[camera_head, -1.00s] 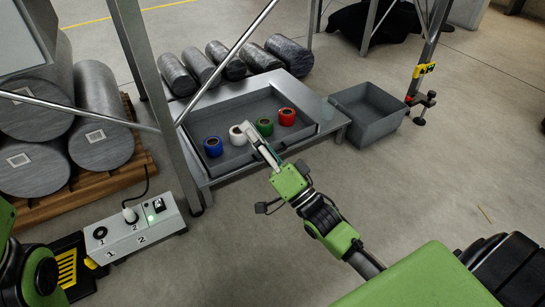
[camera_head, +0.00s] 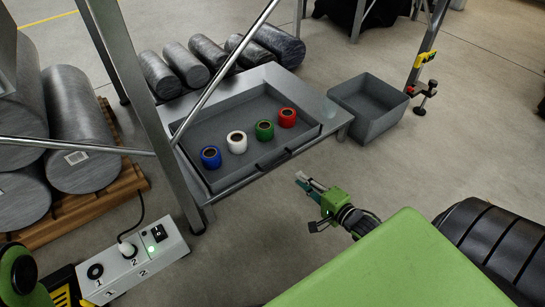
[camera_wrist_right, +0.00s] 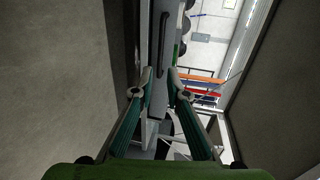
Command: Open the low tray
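The low tray (camera_head: 225,172) is a shallow grey drawer in a low metal table. It holds blue (camera_head: 210,157), white (camera_head: 236,142), green (camera_head: 264,130) and red (camera_head: 287,117) rolls. Its dark bar handle (camera_head: 274,160) is on the front face. My right gripper (camera_head: 303,178) is just in front of and below the handle, apart from it. In the right wrist view its two fingers (camera_wrist_right: 159,93) are spread and empty, with the handle (camera_wrist_right: 163,48) ahead between them. My left gripper is not in view; only part of my left arm shows.
A grey open bin (camera_head: 368,105) stands right of the table. A metal frame post (camera_head: 150,110) and diagonal bar cross the left side. A control box (camera_head: 135,265) with a plug sits at lower left. The floor in front of the tray is clear.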

